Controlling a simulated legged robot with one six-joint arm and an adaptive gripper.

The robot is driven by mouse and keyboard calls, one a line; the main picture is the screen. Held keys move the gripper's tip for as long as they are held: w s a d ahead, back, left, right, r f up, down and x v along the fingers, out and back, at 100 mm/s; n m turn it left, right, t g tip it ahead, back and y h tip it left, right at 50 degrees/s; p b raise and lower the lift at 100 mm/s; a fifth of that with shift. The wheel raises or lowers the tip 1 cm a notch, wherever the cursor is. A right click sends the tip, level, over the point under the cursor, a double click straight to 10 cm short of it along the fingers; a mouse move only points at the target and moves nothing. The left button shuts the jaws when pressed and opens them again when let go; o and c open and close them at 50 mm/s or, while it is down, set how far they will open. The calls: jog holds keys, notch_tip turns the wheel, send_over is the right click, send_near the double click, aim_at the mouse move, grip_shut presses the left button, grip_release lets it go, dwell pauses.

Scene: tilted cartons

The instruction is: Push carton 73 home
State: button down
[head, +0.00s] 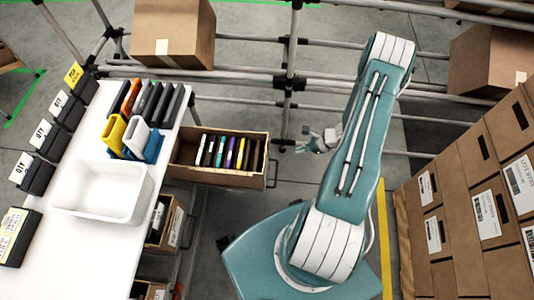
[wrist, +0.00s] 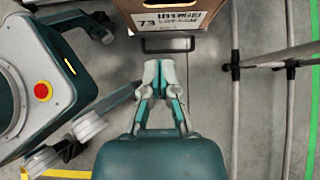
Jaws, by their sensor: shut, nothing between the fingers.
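Carton 73 (wrist: 146,5) shows at the top of the wrist view, with a white label reading 73 and a dark pull handle (wrist: 168,46) below it. The head view shows an open carton (head: 215,179) of coloured upright items, jutting out from beside the white table with a handle on its right end; its label is hidden there. My gripper (wrist: 162,66) is shut and empty in front of the handle, with its tips pointing at the carton and a small gap between. In the head view my gripper (head: 325,138) is right of the carton, apart from it.
Other cartons (head: 165,222) sit lower under the white table (head: 85,245). A pipe frame (head: 289,85) stands behind my gripper, with boxes (head: 172,35) beyond it. Stacked labelled cartons (head: 455,215) stand at the right. Floor between the carton and my arm is clear.

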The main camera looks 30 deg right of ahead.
aim_at(201, 150)
jog(key=w+a+r+x, duration=0.1)
jog(key=r+x, duration=0.1)
jog(key=x, duration=1.1)
jog(key=shift+a, duration=0.25)
jog(key=w+a, duration=0.5)
jog(key=a, duration=0.2)
jog(key=w+a, duration=0.5)
jog(key=a, duration=0.3)
jog(key=w+a, duration=0.6)
jog(key=a, duration=0.2)
jog(key=shift+a, duration=0.25)
